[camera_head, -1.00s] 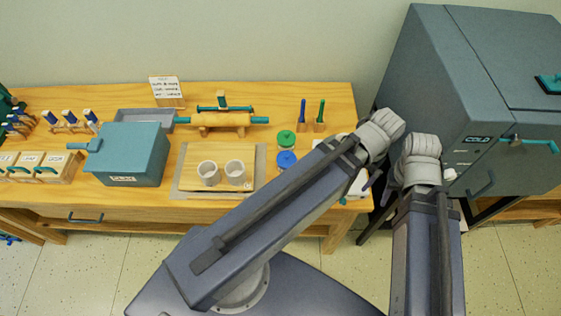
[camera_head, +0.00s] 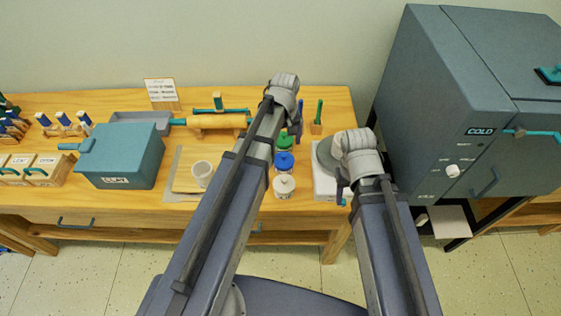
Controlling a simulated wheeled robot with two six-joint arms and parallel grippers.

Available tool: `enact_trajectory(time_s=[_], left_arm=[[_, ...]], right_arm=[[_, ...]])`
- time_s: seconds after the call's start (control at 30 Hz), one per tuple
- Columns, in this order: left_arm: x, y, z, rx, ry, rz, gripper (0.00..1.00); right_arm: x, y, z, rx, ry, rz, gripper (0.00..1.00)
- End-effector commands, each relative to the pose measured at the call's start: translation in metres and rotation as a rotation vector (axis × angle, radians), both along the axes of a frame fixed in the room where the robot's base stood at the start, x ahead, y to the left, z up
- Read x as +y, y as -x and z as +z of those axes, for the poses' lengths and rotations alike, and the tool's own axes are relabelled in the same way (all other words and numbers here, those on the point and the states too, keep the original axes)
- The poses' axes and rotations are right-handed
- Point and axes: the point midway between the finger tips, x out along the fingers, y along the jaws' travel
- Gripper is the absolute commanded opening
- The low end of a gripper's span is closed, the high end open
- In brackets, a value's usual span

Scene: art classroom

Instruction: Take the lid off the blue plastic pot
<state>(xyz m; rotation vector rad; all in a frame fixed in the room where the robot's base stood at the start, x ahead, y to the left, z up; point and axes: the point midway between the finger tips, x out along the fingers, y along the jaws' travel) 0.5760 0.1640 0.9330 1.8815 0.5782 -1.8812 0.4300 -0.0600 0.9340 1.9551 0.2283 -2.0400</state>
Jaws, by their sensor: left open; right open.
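The blue pot (camera_head: 284,162) stands on the wooden table between a green-topped pot (camera_head: 285,141) behind it and a white pot (camera_head: 284,186) in front. Its blue lid is on top and hides most of the body. My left gripper (camera_head: 298,122) is open at the back of the table, behind and slightly right of the blue pot and apart from it. My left forearm passes close along the pots' left side. My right gripper (camera_head: 342,192) is open, right of the pots beside a grey round wheel (camera_head: 325,153), and empty.
A teal clay box (camera_head: 120,155), a wooden board (camera_head: 190,180) with a white cup (camera_head: 202,173), and a rolling pin (camera_head: 215,122) lie to the left. A green-handled tool (camera_head: 319,110) stands behind. A large grey kiln (camera_head: 450,90) is close on the right.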

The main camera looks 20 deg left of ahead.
Motion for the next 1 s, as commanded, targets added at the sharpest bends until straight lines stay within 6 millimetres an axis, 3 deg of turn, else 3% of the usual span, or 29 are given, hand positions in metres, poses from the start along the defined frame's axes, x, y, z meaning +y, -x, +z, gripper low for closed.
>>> enact_trajectory(time_s=[0.17, 0.47, 0.83, 1.0], left_arm=[[0.0, 0.0, -0.021, 0.0, 0.0, -0.002, 1.0], [0.0, 0.001, -0.025, 0.0, 0.0, -0.003, 1.0], [0.0, 0.004, -0.068, 0.0, 0.0, -0.003, 1.0], [0.0, 0.004, -0.075, 0.0, 0.0, -0.003, 1.0]], right_arm=[[0.0, 0.0, -0.021, 0.0, 0.0, 0.0, 0.5], [0.0, 0.0, -0.025, 0.0, 0.0, 0.0, 0.5], [0.0, 0.0, -0.068, 0.0, 0.0, 0.0, 0.5], [0.0, 0.0, -0.075, 0.0, 0.0, 0.0, 0.5]])
